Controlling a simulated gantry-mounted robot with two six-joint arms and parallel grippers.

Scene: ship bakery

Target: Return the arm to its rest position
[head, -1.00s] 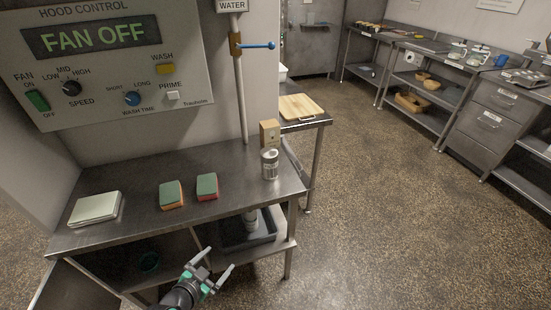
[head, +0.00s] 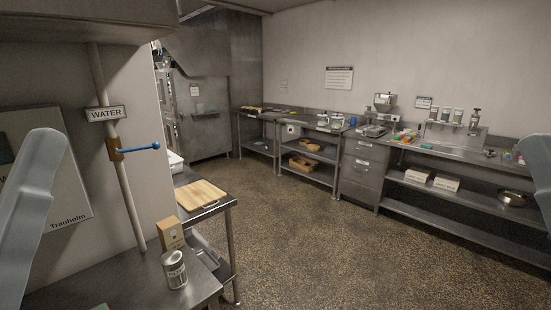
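A smooth grey part of my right arm or gripper (head: 538,170) stands large and close at the right edge of the head view. A similar grey part of mine (head: 32,205) rises at the left edge. Both are cut off by the frame, and no clear pair of fingertips shows, so I cannot tell whether either gripper is open or shut. Neither grey part visibly holds anything.
A steel table (head: 120,285) at lower left carries a can (head: 174,270) and a small box (head: 170,233). A wooden board (head: 203,194) lies beyond. A blue-handled water valve (head: 140,148) is on a pipe. Steel counters (head: 365,152) line the back; the floor (head: 330,240) is clear.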

